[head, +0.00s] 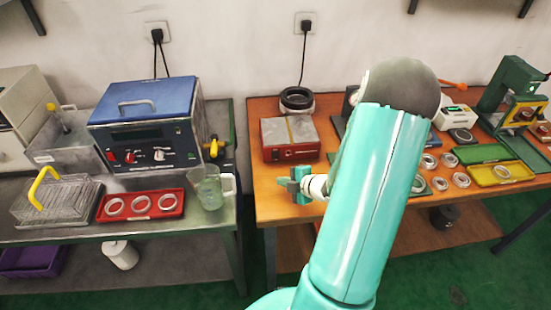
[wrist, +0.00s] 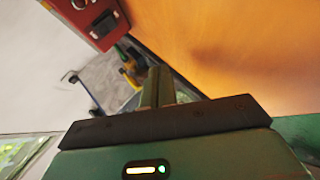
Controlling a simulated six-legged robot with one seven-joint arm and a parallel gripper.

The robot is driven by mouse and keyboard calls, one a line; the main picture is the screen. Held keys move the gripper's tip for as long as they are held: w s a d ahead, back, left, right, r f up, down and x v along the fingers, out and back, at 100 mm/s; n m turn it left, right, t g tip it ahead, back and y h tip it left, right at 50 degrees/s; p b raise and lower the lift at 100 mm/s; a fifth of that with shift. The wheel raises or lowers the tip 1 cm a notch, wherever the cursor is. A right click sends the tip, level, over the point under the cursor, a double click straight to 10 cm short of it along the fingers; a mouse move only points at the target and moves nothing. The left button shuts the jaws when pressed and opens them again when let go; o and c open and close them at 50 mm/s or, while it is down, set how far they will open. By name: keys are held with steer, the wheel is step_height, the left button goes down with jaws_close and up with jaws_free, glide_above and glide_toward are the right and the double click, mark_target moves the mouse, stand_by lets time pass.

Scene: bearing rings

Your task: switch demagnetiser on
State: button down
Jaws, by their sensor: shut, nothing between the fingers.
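The demagnetiser (head: 291,153) is a red box with a grey top split by a yellow strip. It stands on the orange table, near its left end. In the wrist view the red demagnetiser (wrist: 88,12) shows at the upper left, cut off by the frame edge, with a dark switch (wrist: 104,22) on its face. I cannot tell the switch's position. My gripper (head: 284,184) is in front of the demagnetiser and apart from it, over the table's left front part. In the wrist view my gripper (wrist: 158,84) has its fingers together and empty.
A black ring-shaped object (head: 297,99) stands behind the demagnetiser. To the left, across a gap, a bench holds a blue instrument (head: 150,112), a glass beaker (head: 209,188) and a red tray (head: 140,216) of rings. Green and yellow trays (head: 500,174) lie at the right.

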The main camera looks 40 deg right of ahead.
mark_target(280, 170)
steer(key=shift+w+d+f, duration=0.2)
steer(key=shift+w+d, duration=0.6)
steer(key=shift+w, duration=0.4)
steer(key=shift+w+d+f, duration=0.15)
steer(key=shift+w+d, duration=0.7)
steer(key=shift+w, duration=0.35)
steer(key=shift+w+d+f, duration=0.2)
steer(key=shift+w+d, duration=0.6)
steer(key=shift+w, duration=0.4)
steer(key=shift+w+d, duration=0.25)
steer(key=shift+w, duration=0.1)
steer(key=shift+w+d+f, duration=0.1)
steer(key=shift+w+d, duration=0.05)
steer(key=shift+w, duration=0.1)
steer(key=shift+s+a, duration=0.4)
steer(key=shift+s, duration=0.2)
